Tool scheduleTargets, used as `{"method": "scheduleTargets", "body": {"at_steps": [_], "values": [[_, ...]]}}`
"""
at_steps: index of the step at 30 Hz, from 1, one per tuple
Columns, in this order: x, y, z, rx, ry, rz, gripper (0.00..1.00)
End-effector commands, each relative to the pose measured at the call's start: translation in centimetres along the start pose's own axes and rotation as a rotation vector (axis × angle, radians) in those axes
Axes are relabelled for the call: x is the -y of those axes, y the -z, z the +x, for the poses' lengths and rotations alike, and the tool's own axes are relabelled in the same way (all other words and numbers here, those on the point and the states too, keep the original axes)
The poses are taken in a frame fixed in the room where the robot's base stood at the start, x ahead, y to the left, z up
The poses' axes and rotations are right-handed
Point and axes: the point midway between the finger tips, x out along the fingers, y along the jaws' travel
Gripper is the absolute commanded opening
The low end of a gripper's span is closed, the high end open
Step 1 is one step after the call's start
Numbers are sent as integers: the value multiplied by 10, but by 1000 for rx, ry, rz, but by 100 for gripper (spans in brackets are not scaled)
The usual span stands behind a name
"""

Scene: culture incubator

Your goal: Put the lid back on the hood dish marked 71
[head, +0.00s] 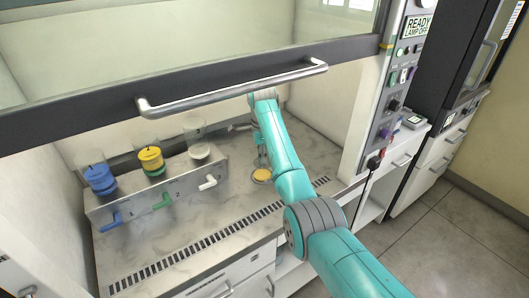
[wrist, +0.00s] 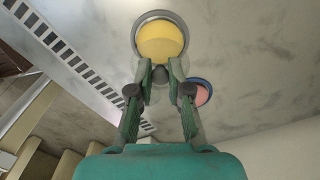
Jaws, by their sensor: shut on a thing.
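In the wrist view my gripper (wrist: 161,72) is shut on a small grey piece between its fingertips, which looks like part of the lid; the lid's outline is hard to make out. A round dish with yellow contents (wrist: 160,40) and a grey rim lies just beyond the fingertips. The yellow dish also shows in the head view (head: 262,175), on the hood floor beside my arm. A pink dish with a blue rim (wrist: 203,92) lies right of the fingers, partly hidden by one. No number 71 is readable. Whether the lid touches the yellow dish, I cannot tell.
A grey rack (head: 150,190) with blue, green and white taps holds blue, yellow and white-topped vessels at the left. The raised sash with its bar handle (head: 235,88) crosses above my arm. A slotted vent (head: 210,240) runs along the front. The marble floor between is clear.

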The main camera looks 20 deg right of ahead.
Motion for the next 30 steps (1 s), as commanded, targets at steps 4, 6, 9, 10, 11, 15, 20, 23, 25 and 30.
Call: {"method": "scheduleTargets", "body": {"at_steps": [4,6,9,10,11,15,20,23,25,30], "values": [[0,0,13,0,-2,0,4],[0,0,19,0,-1,0,4],[0,0,27,0,-2,0,4],[0,0,29,0,-2,0,4],[0,0,30,0,-1,0,4],[0,0,37,0,0,0,4],[0,1,41,0,-1,0,4],[0,0,42,0,0,0,4],[0,1,42,0,0,0,4],[0,0,42,0,0,0,4]]}}
